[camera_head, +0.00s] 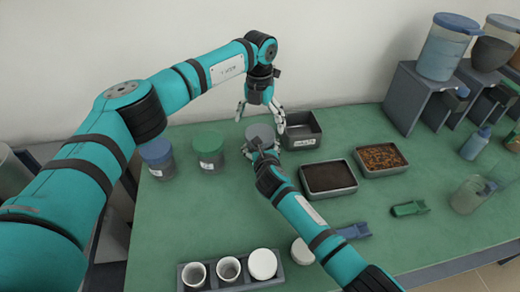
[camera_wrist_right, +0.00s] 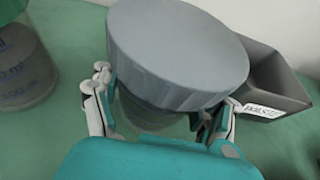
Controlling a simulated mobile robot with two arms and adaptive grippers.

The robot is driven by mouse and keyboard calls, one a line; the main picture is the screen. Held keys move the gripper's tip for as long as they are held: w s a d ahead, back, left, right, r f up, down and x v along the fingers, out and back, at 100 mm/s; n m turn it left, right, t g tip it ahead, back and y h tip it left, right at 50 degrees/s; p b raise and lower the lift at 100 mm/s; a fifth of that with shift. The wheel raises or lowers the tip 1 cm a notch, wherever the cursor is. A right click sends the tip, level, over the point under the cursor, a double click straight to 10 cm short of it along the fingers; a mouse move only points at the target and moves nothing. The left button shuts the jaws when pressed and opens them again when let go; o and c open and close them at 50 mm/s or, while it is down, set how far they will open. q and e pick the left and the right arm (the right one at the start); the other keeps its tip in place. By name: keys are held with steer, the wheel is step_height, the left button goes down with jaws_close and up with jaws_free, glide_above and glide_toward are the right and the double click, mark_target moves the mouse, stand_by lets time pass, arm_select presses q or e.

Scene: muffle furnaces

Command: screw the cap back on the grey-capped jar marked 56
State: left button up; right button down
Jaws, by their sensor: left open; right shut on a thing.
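The grey-capped jar stands on the green table near the back, its grey cap (camera_head: 260,132) on top. In the right wrist view the wide grey cap (camera_wrist_right: 180,50) covers the jar's mouth, and a little of the clear jar body (camera_wrist_right: 148,115) shows below it. The mark 56 is not visible. My right gripper (camera_head: 262,148) is shut on the jar body just under the cap, with its fingers (camera_wrist_right: 160,112) on either side. My left gripper (camera_head: 260,117) is open and points down, just above and behind the cap, with its fingers spread.
A blue-capped jar (camera_head: 157,157) and a green-capped jar (camera_head: 209,149) stand to the left. An empty dark tray (camera_head: 302,130) is close on the right. Two filled trays (camera_head: 328,192) (camera_head: 381,171) lie farther right. A rack with cups (camera_head: 230,284) is in front.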

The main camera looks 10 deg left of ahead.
mark_target(260, 133)
arm_select(q)
step_height(260, 133, up, 2)
steer(key=n, duration=0.2)
steer(key=shift+d+n, duration=0.15)
steer(key=shift+n, duration=0.25)
steer(key=n, duration=0.1)
steer(key=r+n, duration=0.1)
steer(key=shift+r+n, duration=0.3)
steer(key=shift+n, duration=0.1)
steer(key=shift+f, duration=0.1)
steer(key=shift+f, duration=3.95)
